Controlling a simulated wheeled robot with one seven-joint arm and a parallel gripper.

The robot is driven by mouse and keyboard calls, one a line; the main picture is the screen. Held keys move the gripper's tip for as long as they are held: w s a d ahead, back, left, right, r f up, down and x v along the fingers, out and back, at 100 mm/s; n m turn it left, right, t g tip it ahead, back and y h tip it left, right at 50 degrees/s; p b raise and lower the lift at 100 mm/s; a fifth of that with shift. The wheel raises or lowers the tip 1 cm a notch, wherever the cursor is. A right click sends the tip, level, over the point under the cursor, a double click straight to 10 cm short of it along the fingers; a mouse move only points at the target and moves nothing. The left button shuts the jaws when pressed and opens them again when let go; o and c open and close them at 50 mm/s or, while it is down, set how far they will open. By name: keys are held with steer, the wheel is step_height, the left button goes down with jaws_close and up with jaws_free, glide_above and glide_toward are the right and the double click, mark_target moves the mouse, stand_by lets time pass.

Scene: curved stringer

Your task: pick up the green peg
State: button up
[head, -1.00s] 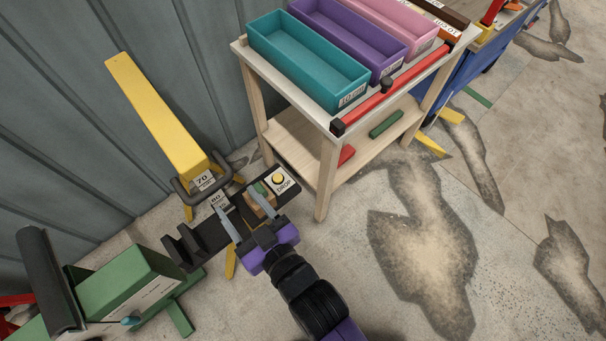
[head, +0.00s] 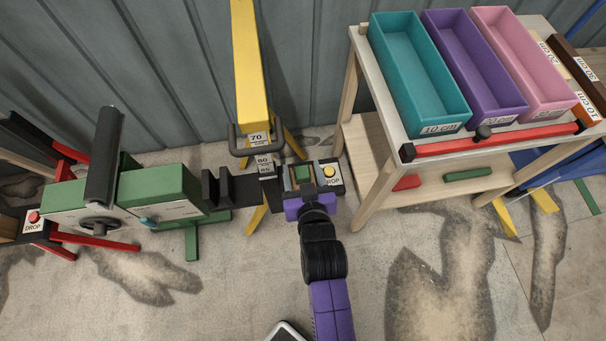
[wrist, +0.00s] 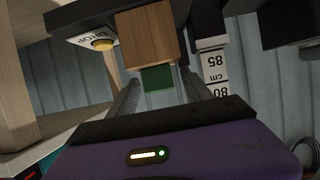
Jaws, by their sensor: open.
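A small green peg (head: 303,173) shows between the fingers of my gripper (head: 303,181) in the head view. In the wrist view the green peg (wrist: 157,77) sticks out of a wooden block (wrist: 149,36), between the two grey fingers and ahead of the purple palm. My gripper (wrist: 160,88) is open, with a finger on either side of the peg; I cannot tell whether they touch it. The rest of the peg is hidden by the block.
A yellow button (head: 329,170) marked DROP is close right of my gripper. A yellow beam stand (head: 249,70) is behind, a green machine (head: 160,195) left. A shelf table (head: 399,130) with coloured bins stands right; a green bar (head: 467,174) lies on its lower shelf.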

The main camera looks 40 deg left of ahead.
steer(key=shift+x, duration=1.45)
steer(key=shift+c, duration=0.5)
jaws_close()
